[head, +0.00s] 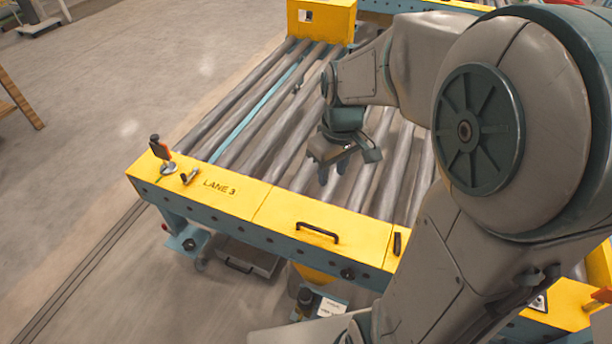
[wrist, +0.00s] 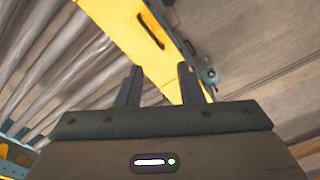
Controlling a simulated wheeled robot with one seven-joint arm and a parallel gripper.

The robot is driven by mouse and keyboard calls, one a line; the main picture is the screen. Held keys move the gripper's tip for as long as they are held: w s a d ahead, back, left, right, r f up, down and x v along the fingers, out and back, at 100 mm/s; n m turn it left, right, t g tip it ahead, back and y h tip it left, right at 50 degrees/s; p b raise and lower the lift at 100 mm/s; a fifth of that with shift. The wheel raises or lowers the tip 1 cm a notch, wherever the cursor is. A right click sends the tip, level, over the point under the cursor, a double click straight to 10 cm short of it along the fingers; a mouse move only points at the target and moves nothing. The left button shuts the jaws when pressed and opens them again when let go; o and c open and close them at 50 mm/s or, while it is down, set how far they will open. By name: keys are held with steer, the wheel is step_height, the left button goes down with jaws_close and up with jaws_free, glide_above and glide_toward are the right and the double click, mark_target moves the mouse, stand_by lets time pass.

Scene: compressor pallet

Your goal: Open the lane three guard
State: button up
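The lane three guard is a yellow panel (head: 280,209) along the front edge of the roller conveyor, marked LANE 3 on its left part. It lies flat. A black bar handle (head: 318,232) stands on its right part. The panel (wrist: 128,30) and a dark handle (wrist: 151,31) also show in the wrist view, beyond the fingers. My gripper (head: 334,170) hangs above the rollers, behind the handle and apart from it. In the wrist view my gripper (wrist: 159,82) has its two fingers spread with nothing between them.
A yellow box (head: 321,20) stands at the rollers' far end. The floor (head: 70,180) at left is clear.

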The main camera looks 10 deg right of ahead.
steer(key=w+f+n+g+b, duration=0.1)
steer(key=w+f+n+b, duration=0.1)
steer(key=w+f, duration=0.35)
steer(key=w+d+f+n+g+b, duration=0.1)
steer(key=w+f+n+b, duration=0.1)
steer(key=f, duration=0.6)
steer(key=w+f+n+b, duration=0.2)
steer(key=w+f, duration=0.1)
steer(key=f, duration=0.3)
steer(key=b, duration=0.2)
glide_above(317, 223)
steer(key=s, duration=0.4)
steer(key=shift+y, duration=0.4)
steer(key=f, duration=0.9)
steer(key=a+f, duration=0.1)
steer(key=f, duration=0.3)
steer(key=shift+s+f, duration=0.1)
steer(key=shift+f, duration=0.2)
steer(key=shift+c, duration=0.3)
jaws_close()
